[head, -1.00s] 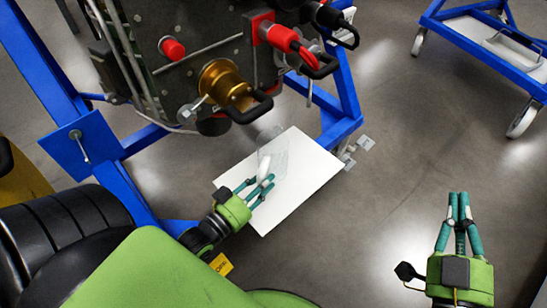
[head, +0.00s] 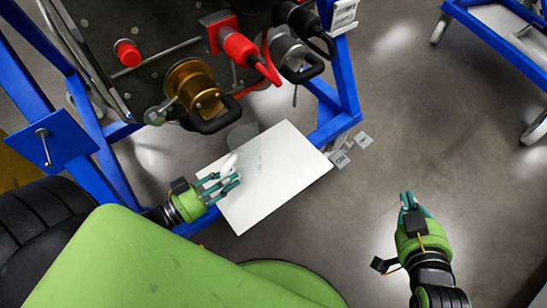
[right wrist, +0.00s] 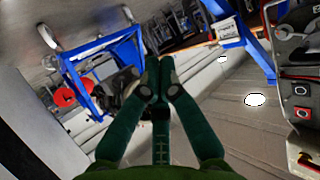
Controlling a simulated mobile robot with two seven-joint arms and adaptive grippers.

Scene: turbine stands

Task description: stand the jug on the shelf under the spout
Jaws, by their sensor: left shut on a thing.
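The jug (head: 243,138) is see-through with a pale handle (head: 229,163). In the head view it shows faintly at the far left edge of the white shelf (head: 282,182). My left gripper (head: 228,175) is shut on its handle, over the shelf's left edge. I cannot tell whether the jug's base touches the shelf. A brass fitting (head: 196,86) with a black handle sits on the panel above; I cannot tell which part is the spout. My right gripper (head: 408,200) is shut and empty, away to the right; its fingers meet in the right wrist view (right wrist: 162,80).
The blue stand frame (head: 345,85) borders the shelf behind and at right. A red connector (head: 238,47) and black handles jut from the panel above. A blue wheeled cart (head: 510,45) stands at upper right. Open floor lies right of the shelf.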

